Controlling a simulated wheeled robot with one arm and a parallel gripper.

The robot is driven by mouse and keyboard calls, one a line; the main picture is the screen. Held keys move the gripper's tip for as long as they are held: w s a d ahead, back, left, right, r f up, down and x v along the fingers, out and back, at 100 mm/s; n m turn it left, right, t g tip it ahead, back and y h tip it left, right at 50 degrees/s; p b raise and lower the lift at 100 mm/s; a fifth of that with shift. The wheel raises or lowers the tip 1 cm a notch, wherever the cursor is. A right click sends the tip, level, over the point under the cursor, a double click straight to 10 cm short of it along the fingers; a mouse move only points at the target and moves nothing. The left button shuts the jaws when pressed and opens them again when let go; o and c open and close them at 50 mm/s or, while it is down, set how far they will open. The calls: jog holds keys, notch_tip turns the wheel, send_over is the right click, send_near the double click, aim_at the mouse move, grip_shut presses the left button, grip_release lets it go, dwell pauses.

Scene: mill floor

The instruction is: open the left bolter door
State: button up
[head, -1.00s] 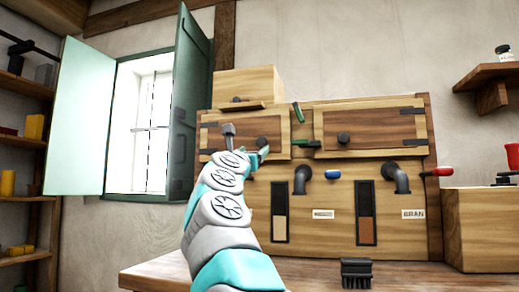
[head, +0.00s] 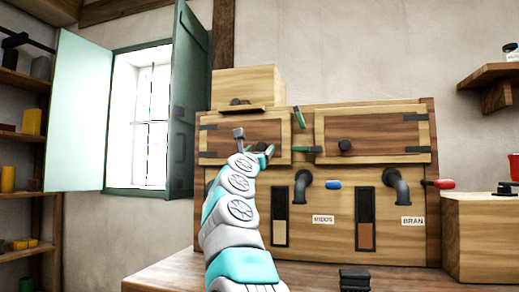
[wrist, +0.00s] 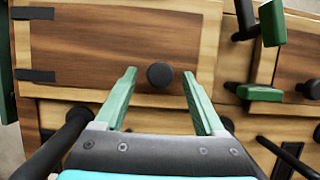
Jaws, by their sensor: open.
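The left bolter door (head: 225,140) is a brown panel in a pale wood frame, hinged at its left, and looks shut. It fills much of the wrist view (wrist: 90,45). Its round black knob (wrist: 160,75) sits between the tips of my open green fingers, with a gap on each side; contact is not visible. In the head view, my gripper (head: 264,151) is at the door's lower right, and my wrist covers part of the door and most of the knob. A tilted green-handled latch (head: 299,117) and a level one (head: 307,149) sit right of the door.
The right bolter door (head: 375,137) is shut, with its own black knob. Below are dark spouts (head: 303,183), a blue handle (head: 333,184) and a red one (head: 444,184). A black brush (head: 354,279) lies on the bench. A green shutter (head: 191,100) stands left of the bolter.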

grip_shut()
dwell(0.4)
dwell(0.9)
